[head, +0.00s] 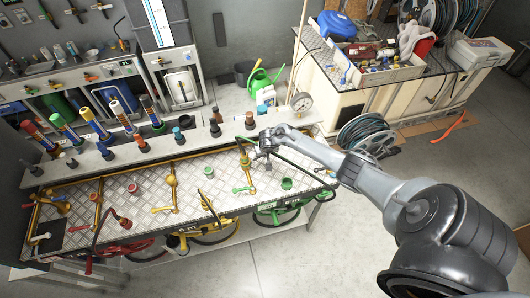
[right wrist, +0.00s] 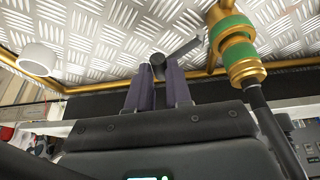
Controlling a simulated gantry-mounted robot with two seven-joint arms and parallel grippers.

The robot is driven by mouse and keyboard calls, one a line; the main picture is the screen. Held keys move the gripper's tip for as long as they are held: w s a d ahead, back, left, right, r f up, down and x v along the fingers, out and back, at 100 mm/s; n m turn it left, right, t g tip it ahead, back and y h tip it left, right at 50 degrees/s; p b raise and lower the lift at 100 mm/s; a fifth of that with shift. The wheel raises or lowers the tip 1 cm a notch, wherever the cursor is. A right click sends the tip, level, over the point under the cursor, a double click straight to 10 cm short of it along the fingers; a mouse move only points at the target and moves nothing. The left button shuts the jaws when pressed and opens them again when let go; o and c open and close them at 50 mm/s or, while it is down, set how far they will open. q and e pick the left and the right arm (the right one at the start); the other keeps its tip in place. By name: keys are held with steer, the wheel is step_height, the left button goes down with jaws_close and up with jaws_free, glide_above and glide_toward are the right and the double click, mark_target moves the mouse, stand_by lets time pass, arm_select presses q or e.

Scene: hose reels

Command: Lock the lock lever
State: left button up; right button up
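My right gripper (head: 265,156) is above the right part of the checkered metal bench. In the right wrist view its two dark purple fingers (right wrist: 160,84) are apart. A dark grey lever (right wrist: 182,50) with a round black pivot lies at the fingertips, its arm slanting up to the right. I cannot tell whether the fingers touch it. To its right is a brass pipe fitting with a green collar (right wrist: 238,55) and a black hose running down. My left gripper is not in view. The small lever is not clear in the head view.
The bench (head: 142,190) carries yellow pipes and several coloured valve handles. A raised grey shelf (head: 100,160) behind it holds several nozzles. A white round cap (right wrist: 38,57) sits left of the fingers. A yellow rail edges the bench. A hose reel (head: 365,135) stands right of the bench.

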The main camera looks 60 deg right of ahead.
steer(key=o, duration=0.4)
steer(key=shift+r, duration=0.1)
steer(key=p+v, duration=0.2)
steer(key=v, duration=0.8)
steer(key=shift+a+r+p, duration=0.1)
steer(key=shift+r+p, duration=0.2)
steer(key=shift+p, duration=0.05)
